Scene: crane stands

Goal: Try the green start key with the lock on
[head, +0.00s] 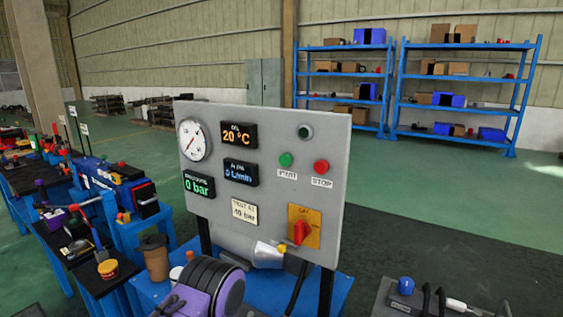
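A grey upright control panel (262,206) stands in the middle of the head view. The green start key (286,159) sits on its right half above a small white label. A red stop button (321,167) is just right of it, over a label reading STOP. Lower right is a yellow plate (311,217) with a red rotary switch (301,232). I cannot make out a separate padlock on it. The round lamp (305,132) above the buttons looks dark. Displays show 20 °C, 0 L/min and 0 bar. Neither gripper is in view.
A purple and black ribbed machine (212,287) and a silver cylinder (268,254) are below the panel, by the blue bench (340,290). A brown cup (155,256) stands left. Cluttered benches line the left; blue shelves (400,88) stand far back.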

